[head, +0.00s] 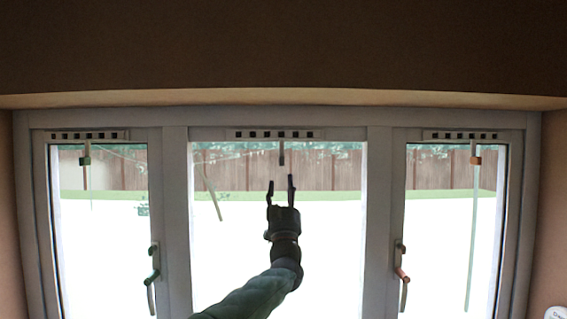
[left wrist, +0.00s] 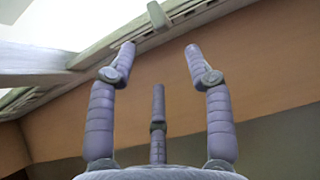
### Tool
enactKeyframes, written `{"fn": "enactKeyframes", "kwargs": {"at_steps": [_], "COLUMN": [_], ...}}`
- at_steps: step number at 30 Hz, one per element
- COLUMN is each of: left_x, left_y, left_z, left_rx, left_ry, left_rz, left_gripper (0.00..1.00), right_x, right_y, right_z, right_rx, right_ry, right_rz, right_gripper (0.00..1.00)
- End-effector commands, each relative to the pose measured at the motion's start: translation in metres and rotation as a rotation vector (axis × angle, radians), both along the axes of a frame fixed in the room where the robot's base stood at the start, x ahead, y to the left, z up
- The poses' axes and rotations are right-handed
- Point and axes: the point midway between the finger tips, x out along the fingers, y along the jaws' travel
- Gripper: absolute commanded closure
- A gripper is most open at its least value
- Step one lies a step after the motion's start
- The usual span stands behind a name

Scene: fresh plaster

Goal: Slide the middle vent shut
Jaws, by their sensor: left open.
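The middle vent (head: 274,134) is a pale strip along the top of the middle window, with a row of dark slots showing. A short dark tab (head: 281,154) hangs below it, slightly right of its centre. My left gripper (head: 281,181) is open and empty, fingers pointing up, just below the tab and apart from it in the picture. In the left wrist view the open fingers (left wrist: 160,52) point up toward the tab (left wrist: 158,14), which lies beyond the fingertips, between them. The vent strip (left wrist: 195,12) shows there only in part. My right gripper is out of view.
A left vent (head: 88,135) and a right vent (head: 464,135) also show dark slots. Cords hang below them, one with a green piece (head: 85,161), one with an orange piece (head: 475,160). Window handles (head: 153,265) (head: 401,265) stick out on the side sashes.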

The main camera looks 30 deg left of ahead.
Motion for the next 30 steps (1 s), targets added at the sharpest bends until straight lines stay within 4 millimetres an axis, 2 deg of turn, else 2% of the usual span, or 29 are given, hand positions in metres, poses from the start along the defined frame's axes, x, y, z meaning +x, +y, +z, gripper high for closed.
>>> {"fn": "enactKeyframes", "kwargs": {"at_steps": [9, 16, 30], "left_x": [0.033, 0.049, 0.058], "left_y": [0.019, 0.030, 0.034], "left_z": [0.038, 0.057, 0.064], "left_rx": [0.000, 0.000, 0.000], "left_ry": [0.004, 0.004, 0.005], "left_rz": [0.001, 0.001, -0.001], "left_gripper": [0.48, 0.48, 0.48], "right_x": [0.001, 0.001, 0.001], "right_y": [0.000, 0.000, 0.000], "right_z": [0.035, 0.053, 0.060], "right_rx": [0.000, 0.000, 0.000], "right_ry": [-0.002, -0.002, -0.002], "right_rz": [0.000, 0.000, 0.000], "right_gripper": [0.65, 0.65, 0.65]}}
